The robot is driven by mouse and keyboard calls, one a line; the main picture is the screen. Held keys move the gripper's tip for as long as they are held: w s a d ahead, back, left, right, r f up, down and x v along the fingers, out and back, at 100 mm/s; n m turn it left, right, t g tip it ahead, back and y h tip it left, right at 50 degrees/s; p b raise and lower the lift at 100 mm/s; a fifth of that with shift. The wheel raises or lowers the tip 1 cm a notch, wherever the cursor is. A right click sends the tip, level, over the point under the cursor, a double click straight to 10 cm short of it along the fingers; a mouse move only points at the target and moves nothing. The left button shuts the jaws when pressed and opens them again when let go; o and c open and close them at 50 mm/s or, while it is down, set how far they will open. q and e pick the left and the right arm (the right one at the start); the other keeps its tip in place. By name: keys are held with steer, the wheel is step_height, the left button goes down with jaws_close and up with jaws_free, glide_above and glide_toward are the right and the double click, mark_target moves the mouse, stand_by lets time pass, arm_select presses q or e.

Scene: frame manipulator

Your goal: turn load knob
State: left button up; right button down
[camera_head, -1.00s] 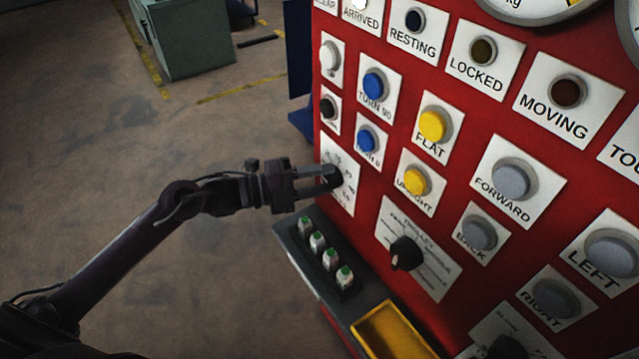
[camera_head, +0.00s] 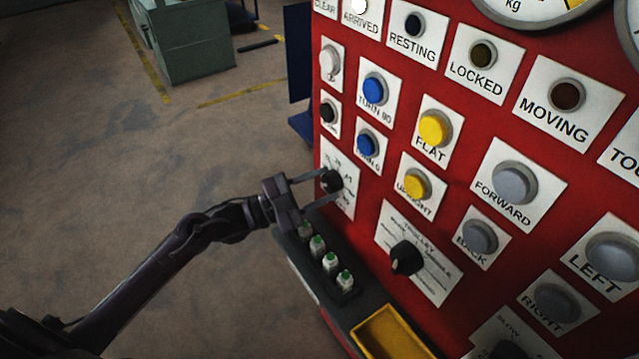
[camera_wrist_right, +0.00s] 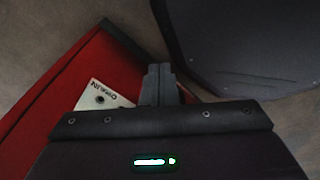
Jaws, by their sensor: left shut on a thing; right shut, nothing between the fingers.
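The load knob (camera_head: 332,180) is a small black knob on a white plate at the lower left of the red panel. The plate's lettering is too small to read. My left gripper (camera_head: 327,185) reaches it from the left in the head view, one finger above and one below, and is shut on the knob. The fingers partly hide the knob and plate. My right gripper (camera_wrist_right: 160,84) shows in the right wrist view; its fingers are together with nothing between them, in front of a red surface and the floor.
The red panel (camera_head: 470,110) carries several buttons and a black trolley knob (camera_head: 406,258). Below the left gripper is a dark ledge with small green-topped items (camera_head: 330,262) and a yellow tray (camera_head: 390,335). Open floor lies to the left, with a green cabinet (camera_head: 190,40) farther back.

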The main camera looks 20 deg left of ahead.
arm_select(q)
steer(key=shift+f+n, duration=0.1)
steer(key=shift+n, duration=0.4)
steer(key=o, duration=1)
steer(key=b+v, duration=0.1)
steer(key=v, duration=0.6)
steer(key=shift+s+a+f+b, duration=0.1)
steer(key=shift+s+a+b, duration=0.2)
steer(key=shift+b, duration=0.1)
